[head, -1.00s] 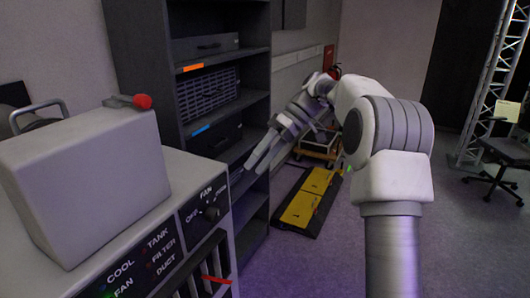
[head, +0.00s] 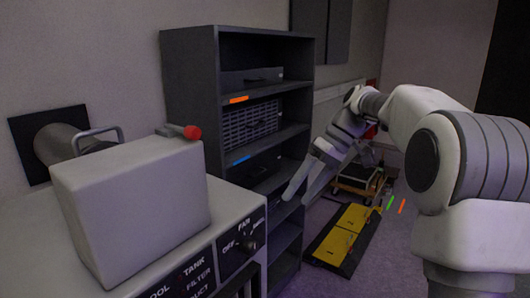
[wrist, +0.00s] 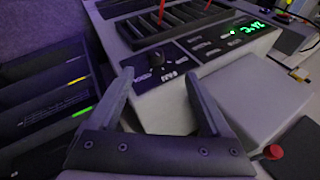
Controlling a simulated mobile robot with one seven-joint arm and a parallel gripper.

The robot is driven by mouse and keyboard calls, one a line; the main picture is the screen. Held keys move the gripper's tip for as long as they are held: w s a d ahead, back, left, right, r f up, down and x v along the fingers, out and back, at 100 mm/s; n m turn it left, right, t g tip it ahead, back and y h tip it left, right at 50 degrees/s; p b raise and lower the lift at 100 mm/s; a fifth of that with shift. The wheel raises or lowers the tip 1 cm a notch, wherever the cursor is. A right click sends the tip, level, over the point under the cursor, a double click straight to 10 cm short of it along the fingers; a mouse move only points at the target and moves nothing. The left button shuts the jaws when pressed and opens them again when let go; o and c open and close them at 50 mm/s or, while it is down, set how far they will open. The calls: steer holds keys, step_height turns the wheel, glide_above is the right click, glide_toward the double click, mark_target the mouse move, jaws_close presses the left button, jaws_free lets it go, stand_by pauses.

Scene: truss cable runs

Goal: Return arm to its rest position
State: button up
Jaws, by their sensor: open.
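My arm reaches from the right side of the head view toward the middle, with my gripper (head: 299,194) at its end. The two fingers are apart and nothing is between them. The gripper hangs in the air in front of the dark shelf rack (head: 192,82), as seen from the head. In the wrist view my gripper (wrist: 158,76) is open too, with the grey cabinet's knob panel (wrist: 175,65) beyond the fingertips.
A grey cabinet with a box-shaped housing (head: 130,215) and red-tipped lever (head: 192,132) stands at left. A pipe (head: 55,142) enters the wall behind it. A yellow-black cable ramp (head: 345,232) lies on the floor before a cart (head: 357,180).

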steer(key=s+r+m+t+h, duration=0.1)
steer(key=s+m+t+h, duration=0.3)
steer(key=s, duration=1.1)
steer(key=s+d+f+m+t+h, duration=0.2)
steer(key=s+d+f+m+t, duration=0.1)
steer(key=s, duration=0.8)
steer(key=shift+d+f+m+h, duration=0.3)
steer(key=shift+d+f, duration=0.35)
steer(key=shift+f, duration=0.6)
